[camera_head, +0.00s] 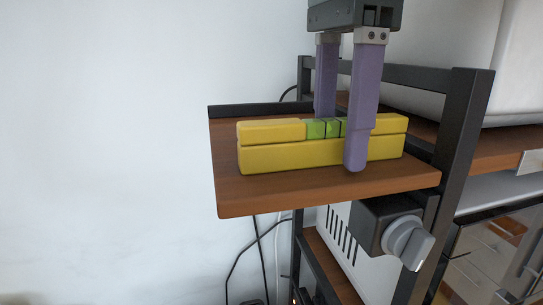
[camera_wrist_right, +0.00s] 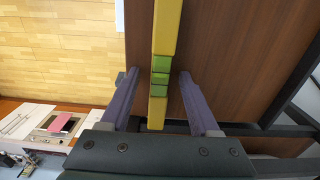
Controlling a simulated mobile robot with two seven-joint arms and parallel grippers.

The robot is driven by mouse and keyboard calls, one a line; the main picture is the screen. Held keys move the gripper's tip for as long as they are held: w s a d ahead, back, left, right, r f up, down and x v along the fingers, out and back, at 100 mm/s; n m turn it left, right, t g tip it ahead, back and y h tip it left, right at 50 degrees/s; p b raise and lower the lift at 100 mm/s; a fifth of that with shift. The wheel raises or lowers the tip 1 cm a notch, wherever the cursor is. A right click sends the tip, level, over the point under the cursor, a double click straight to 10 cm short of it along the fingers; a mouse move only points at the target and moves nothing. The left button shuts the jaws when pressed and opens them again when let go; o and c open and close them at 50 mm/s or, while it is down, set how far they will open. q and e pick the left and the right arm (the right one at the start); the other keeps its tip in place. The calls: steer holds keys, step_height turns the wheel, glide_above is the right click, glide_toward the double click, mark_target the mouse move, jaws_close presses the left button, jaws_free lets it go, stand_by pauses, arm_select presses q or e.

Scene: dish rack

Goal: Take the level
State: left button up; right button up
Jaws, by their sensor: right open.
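The level (camera_head: 290,155) is a long yellow bar with a green vial section in its middle. It lies on the small brown wooden shelf (camera_head: 255,194) in the head view. My right gripper (camera_head: 340,140) comes down from above with its purple fingers on either side of the level, one in front and one behind. It is open. In the right wrist view the level (camera_wrist_right: 167,35) runs between the two purple fingers (camera_wrist_right: 158,95), with gaps visible on both sides. The front finger hides part of the level in the head view. My left gripper is not in view.
A black metal frame post (camera_head: 463,130) stands right of the shelf. A dark box with a grey knob (camera_head: 408,242) is mounted below the shelf's right end. A white wall lies to the left, with open space before it. Cables hang below.

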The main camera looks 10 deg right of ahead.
steer(key=shift+r, duration=0.1)
jaws_close()
stand_by(0.4)
